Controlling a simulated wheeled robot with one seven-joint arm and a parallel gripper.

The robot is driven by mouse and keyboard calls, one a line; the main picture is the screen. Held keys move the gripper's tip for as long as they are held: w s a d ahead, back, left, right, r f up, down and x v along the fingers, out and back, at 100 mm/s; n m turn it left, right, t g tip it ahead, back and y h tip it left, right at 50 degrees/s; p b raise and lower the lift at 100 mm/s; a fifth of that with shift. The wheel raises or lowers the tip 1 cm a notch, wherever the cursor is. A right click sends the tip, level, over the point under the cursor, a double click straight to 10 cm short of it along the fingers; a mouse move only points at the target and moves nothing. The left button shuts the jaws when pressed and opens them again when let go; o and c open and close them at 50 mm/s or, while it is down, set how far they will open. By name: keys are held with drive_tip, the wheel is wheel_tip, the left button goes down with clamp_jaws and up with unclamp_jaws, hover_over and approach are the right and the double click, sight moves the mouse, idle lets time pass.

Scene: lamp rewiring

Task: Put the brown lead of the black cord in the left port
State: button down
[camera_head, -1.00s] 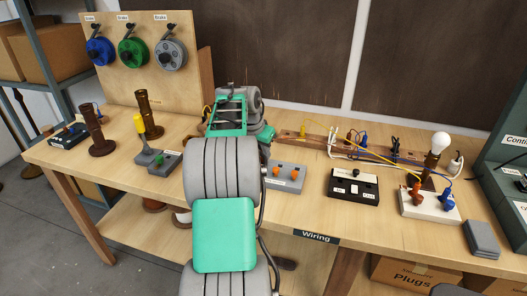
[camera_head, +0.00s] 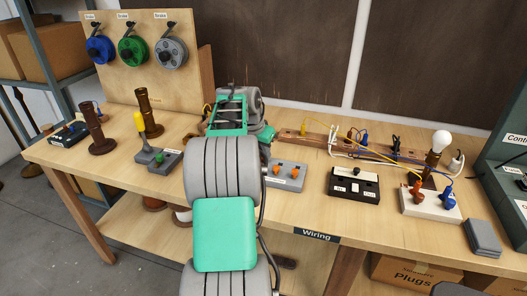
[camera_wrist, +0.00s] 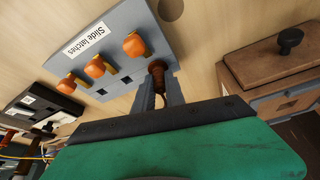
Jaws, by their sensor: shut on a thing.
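My gripper (camera_wrist: 160,90) is shut on a brown lead (camera_wrist: 157,70) in the wrist view. The lead's end is at the grey slide latches block (camera_wrist: 110,50), by the end nearest the wooden box. I cannot tell whether it is seated in a port or only above it. Two dark square ports (camera_wrist: 127,80) show empty beside it. Several orange latches (camera_wrist: 134,45) stand on the block. In the head view the block (camera_head: 289,184) is partly hidden by my arm, which also hides the gripper and lead. The black cord cannot be made out clearly.
A black switch box (camera_head: 354,195) stands right of the block. A wooden strip (camera_head: 305,137) with cords runs behind it. The bulb lamp (camera_head: 440,142) and white socket base (camera_head: 425,208) are farther right. A lever box (camera_head: 166,160) is to the left.

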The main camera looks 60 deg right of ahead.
drive_tip(key=shift+f, duration=0.25)
drive_tip(key=c, duration=1.3)
unclamp_jaws()
drive_tip(key=shift+r, duration=0.1)
